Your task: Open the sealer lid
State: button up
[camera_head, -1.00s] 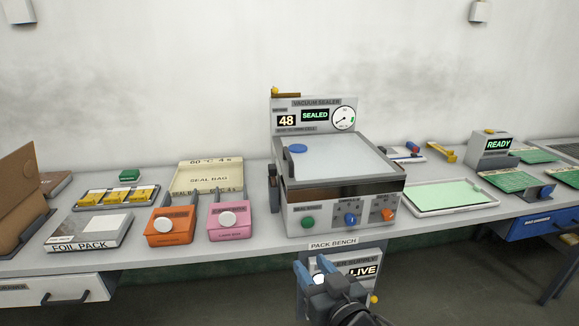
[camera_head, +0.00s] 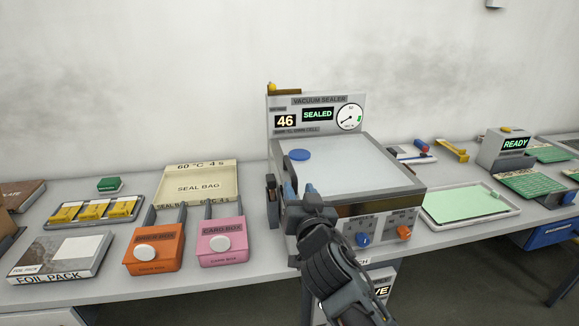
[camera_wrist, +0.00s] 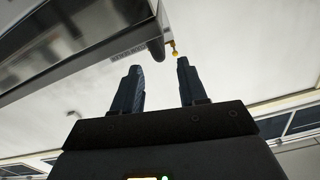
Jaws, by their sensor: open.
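The vacuum sealer (camera_head: 318,115) stands on the bench at the middle of the head view. Its display reads SEALED and 46. My gripper (camera_head: 300,190) is in front of the sealer's left front edge and hides part of that edge and the front panel. In the wrist view my gripper (camera_wrist: 158,85) has its two fingers apart with nothing between them. The sealer's underside or side (camera_wrist: 75,40) fills the upper left there.
An orange box (camera_head: 155,250) and a pink box (camera_head: 222,242) stand left of the sealer, with a FOIL PACK carton (camera_head: 60,258) farther left. A tray with a green sheet (camera_head: 468,205) lies to the right. A READY unit (camera_head: 505,148) stands beyond it.

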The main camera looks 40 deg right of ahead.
aim_at(294, 180)
jog(key=p+x, duration=0.2)
jog(key=x, duration=0.6)
jog(key=shift+s+p, duration=0.1)
jog(key=shift+p, duration=0.25)
grip_shut()
jog(key=shift+a+r, duration=0.1)
